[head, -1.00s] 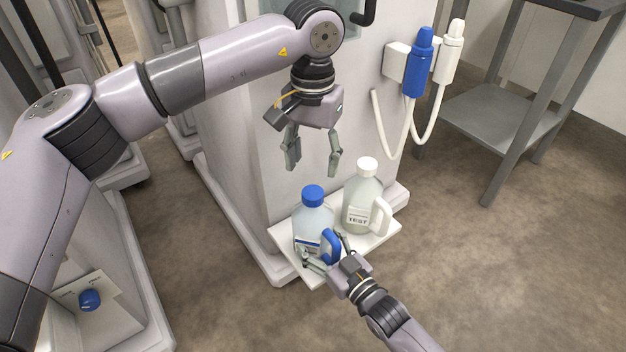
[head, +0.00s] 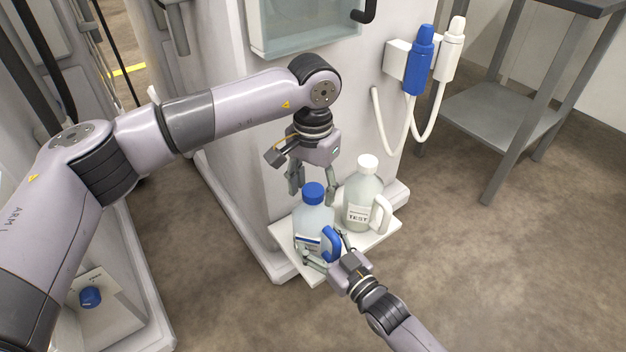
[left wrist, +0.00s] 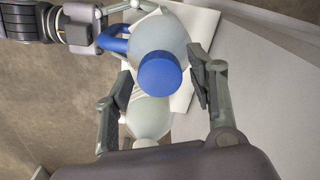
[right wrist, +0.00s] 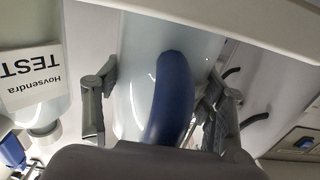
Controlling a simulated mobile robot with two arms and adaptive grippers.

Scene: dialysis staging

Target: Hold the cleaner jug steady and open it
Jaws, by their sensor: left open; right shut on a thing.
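The blue-capped jug (head: 313,221), pale with a blue handle (head: 331,243), stands upright on a white shelf (head: 379,239). My right gripper (head: 325,252) is shut on this jug from the handle side. In the right wrist view its fingers lie on both sides of the blue handle (right wrist: 171,100). My left gripper (head: 313,193) is open and points down over the jug. In the left wrist view the blue cap (left wrist: 160,75) lies between its open fingers, with gaps on both sides. I cannot tell the exact height of the fingertips relative to the cap.
A white-capped jug (head: 361,195) labelled TEST stands close beside, to the right on the same shelf. Behind is a white machine body (head: 240,130) with blue (head: 419,60) and white (head: 449,52) connectors on hoses. A grey metal stand (head: 500,125) is at right.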

